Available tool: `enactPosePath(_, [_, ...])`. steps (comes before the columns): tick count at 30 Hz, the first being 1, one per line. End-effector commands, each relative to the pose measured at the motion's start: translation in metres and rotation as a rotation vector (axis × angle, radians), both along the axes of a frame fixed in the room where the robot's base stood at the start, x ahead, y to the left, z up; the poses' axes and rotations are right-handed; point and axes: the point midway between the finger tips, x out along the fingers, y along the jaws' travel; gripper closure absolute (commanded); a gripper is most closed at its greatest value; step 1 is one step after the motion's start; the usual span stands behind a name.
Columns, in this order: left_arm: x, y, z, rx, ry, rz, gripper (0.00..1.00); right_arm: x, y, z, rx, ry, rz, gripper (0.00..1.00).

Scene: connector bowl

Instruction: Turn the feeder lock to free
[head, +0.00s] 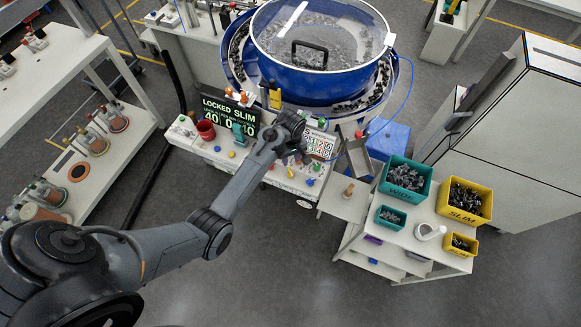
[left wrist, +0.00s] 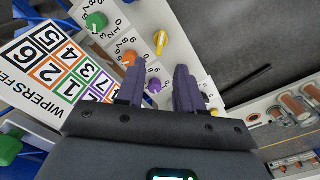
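The feeder's control panel (head: 250,160) stands in front of the blue bowl feeder (head: 320,85). Its display (head: 230,112) reads LOCKED SLIM, with 40 at the left. My left gripper (head: 304,157) is over the panel's right part and covers some of it. In the left wrist view its two fingers (left wrist: 158,78) are spread, with a purple knob (left wrist: 154,87) seen between them. An orange knob (left wrist: 129,59), a green knob (left wrist: 96,21) and a yellow lever-shaped knob (left wrist: 160,42) lie beyond the fingertips. I cannot tell which control is the lock. My right gripper is not in view.
A numbered label board (left wrist: 62,72) lies beside the knobs. A red cup (head: 206,130) and a teal part (head: 240,134) stand on the panel's left. Green (head: 405,180) and yellow bins (head: 465,200) stand on the right-hand table. The floor in front is clear.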

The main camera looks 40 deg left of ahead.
Motion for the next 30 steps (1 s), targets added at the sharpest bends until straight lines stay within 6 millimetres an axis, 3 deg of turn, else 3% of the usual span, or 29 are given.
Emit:
enactPosePath(9, [-0.001, 0.000, -0.054, 0.000, 0.004, -0.002, 0.64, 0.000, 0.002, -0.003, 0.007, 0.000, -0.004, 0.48])
enactPosePath(15, [-0.001, 0.001, -0.077, 0.001, 0.002, -0.001, 0.64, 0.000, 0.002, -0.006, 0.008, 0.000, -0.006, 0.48])
enactPosePath(30, [-0.001, 0.000, -0.088, 0.000, 0.000, -0.002, 0.64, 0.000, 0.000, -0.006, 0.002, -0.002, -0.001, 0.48])
